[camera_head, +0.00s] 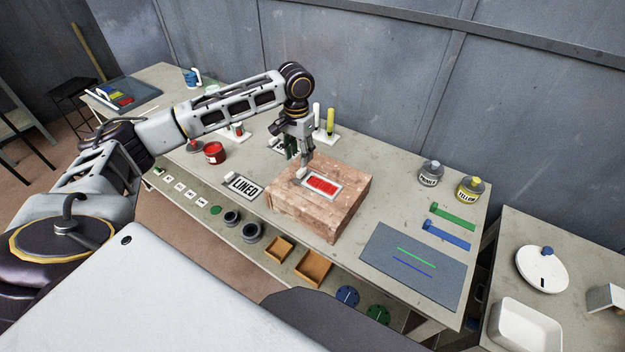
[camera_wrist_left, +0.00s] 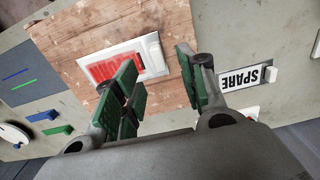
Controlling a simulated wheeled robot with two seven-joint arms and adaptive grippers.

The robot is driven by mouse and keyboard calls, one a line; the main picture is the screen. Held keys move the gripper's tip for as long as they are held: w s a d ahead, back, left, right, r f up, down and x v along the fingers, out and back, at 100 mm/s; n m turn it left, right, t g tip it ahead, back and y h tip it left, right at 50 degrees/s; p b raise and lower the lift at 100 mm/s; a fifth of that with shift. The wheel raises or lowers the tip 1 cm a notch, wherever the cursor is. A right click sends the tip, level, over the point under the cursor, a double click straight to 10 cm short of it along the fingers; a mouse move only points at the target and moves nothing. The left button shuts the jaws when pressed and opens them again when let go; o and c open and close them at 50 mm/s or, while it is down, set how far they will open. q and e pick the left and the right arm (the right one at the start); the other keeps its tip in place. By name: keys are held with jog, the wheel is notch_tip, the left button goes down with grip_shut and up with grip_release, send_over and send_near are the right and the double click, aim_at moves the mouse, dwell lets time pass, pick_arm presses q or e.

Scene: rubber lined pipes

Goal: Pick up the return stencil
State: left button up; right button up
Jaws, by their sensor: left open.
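A white-framed stencil (camera_head: 322,184) with red showing in its middle lies on the wooden block (camera_head: 305,215). Its lettering is too small to read; a white knob (camera_head: 301,173) shows at its left end. In the left wrist view the stencil (camera_wrist_left: 151,54) is partly hidden by a green-padded finger. My left gripper (camera_head: 298,150) is open and empty, just above and behind the stencil's left end. In the left wrist view its fingers (camera_wrist_left: 160,75) stand apart on either side of the stencil's end. My right gripper is out of view.
Upright white and yellow tubes (camera_head: 330,121) stand behind the gripper. Cans (camera_head: 430,174), green and blue tools (camera_head: 447,236) and a grey mat (camera_head: 410,265) are at the right.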

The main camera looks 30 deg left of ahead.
aim_at(301, 170)
pick_arm(q)
jog(key=shift+f, duration=0.75)
jog(key=shift+w+d+f+p, duration=0.1)
jog(key=shift+f+p, duration=0.1)
jog(key=shift+f, duration=1.1)
jog(key=shift+d+f+p, duration=0.1)
jog(key=shift+f+p, duration=0.05)
jog(key=shift+f, duration=1.15)
grip_shut()
